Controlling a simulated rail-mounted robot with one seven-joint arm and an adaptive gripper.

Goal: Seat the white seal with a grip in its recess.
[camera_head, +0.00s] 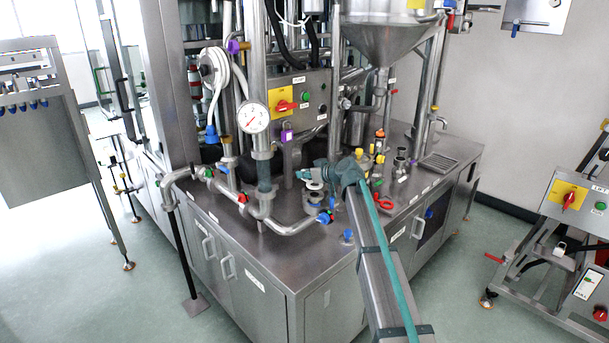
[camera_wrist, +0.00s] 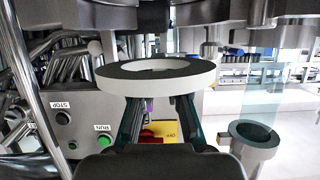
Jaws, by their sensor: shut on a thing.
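The white seal is a thick ring with a dark face. In the wrist view the seal (camera_wrist: 186,78) sits across the tips of my gripper (camera_wrist: 160,105), whose two dark fingers are shut on it. In the head view my gripper (camera_head: 312,175) is over the steel worktop and the white seal (camera_head: 314,185) shows just below the fingers. A round steel fitting (camera_head: 313,203) stands under the seal, with a gap hard to judge. A large steel round part (camera_wrist: 215,10) is close past the seal in the wrist view. I cannot make out the recess itself.
A blue-handled valve (camera_head: 325,217) and pipe lie close in front. A dial gauge (camera_head: 253,117) on a vertical pipe stands to the left. Red-handled (camera_head: 384,204) and yellow-topped fittings stand to the right. A control panel (camera_head: 298,105) is behind. A grey open cup (camera_wrist: 253,138) shows beside my gripper.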

